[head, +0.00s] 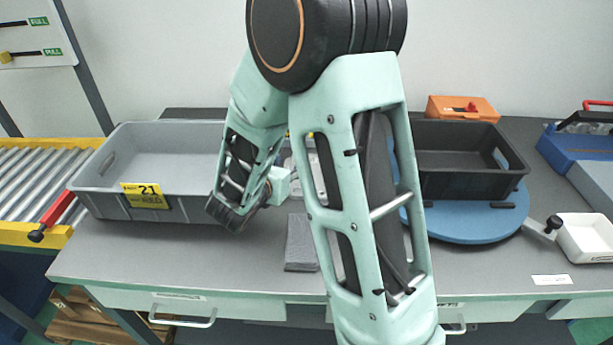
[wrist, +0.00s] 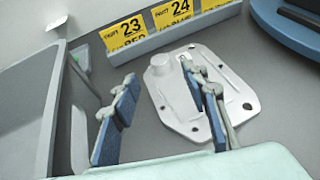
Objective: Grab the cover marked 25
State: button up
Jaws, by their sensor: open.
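A pale metal cover (wrist: 172,95) with a raised round boss and several holes lies flat on the grey table in the wrist view. A small light mark shows near its top edge, too small to read; I see no number 25. My gripper (wrist: 159,74) is open, its two blue-padded fingers apart. The right finger is over the cover and hides part of it; the left finger is beyond the cover's left edge. Nothing is held between them. In the head view my arm hides most of the cover and the fingers.
Yellow labels 23 (wrist: 124,33) and 24 (wrist: 172,12) stand on a rail behind the cover. A grey bin (head: 105,203) labelled 21 is at left. A black bin (head: 470,187) sits on a blue round plate (head: 470,228) at right. A dark pad (head: 300,245) lies near the front.

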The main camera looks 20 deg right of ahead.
jog(key=shift+w+d+f, duration=0.1)
jog(key=shift+w+d, duration=0.15)
jog(key=shift+w, duration=0.1)
jog(key=x, duration=0.6)
jog(key=shift+w+d, duration=0.15)
jog(key=shift+w, duration=0.1)
jog(key=shift+c, duration=0.5)
grip_shut()
